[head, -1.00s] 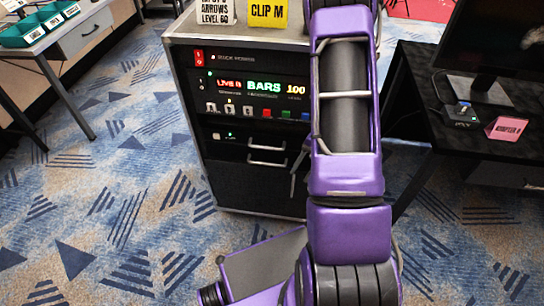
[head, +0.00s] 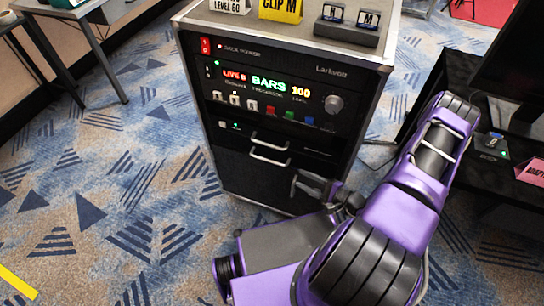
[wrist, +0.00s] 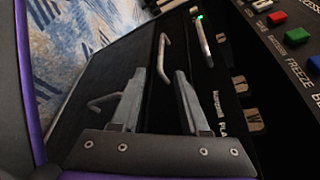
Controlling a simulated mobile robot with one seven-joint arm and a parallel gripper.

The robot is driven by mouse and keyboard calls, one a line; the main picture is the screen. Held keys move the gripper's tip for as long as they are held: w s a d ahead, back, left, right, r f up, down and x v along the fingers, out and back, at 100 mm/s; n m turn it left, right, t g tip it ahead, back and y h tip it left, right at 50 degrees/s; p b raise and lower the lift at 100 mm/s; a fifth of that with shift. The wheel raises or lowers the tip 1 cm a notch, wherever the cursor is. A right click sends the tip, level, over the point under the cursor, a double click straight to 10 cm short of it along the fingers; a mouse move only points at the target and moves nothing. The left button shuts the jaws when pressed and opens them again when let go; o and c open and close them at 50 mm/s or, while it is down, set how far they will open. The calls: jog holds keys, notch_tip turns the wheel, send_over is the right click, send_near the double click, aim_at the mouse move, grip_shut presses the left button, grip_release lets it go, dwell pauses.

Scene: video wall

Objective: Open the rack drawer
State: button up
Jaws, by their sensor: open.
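The rack (head: 215,130) is a grey-edged cabinet with a black front. Its front has two silver bar handles, an upper one (head: 270,139) and a lower one (head: 270,158), above a plain dark lower panel (head: 240,185). No drawer visibly stands out. My gripper (head: 308,184) is open and empty, in front of the rack, low and right of the handles. In the wrist view my two grey fingers (wrist: 160,78) point at the front, with a silver handle (wrist: 162,55) seen between their tips; contact cannot be told. A bent bar (wrist: 105,102) shows beside the left finger.
Lit displays, coloured buttons and a knob (head: 334,103) sit above the handles. A yellow card (head: 281,9) and a button box (head: 347,24) stand on top. A dark desk (head: 500,175) is at right, a table (head: 75,10) at upper left. Carpet (head: 110,200) left is clear.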

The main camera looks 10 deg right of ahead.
aim_at(267, 160)
jog(key=x, duration=0.8)
jog(key=b+x, duration=0.1)
jog(key=x, duration=0.8)
jog(key=shift+w+r, duration=0.1)
jog(key=shift+w, duration=0.3)
grip_shut()
jog(key=shift+d, duration=0.1)
dwell(0.5)
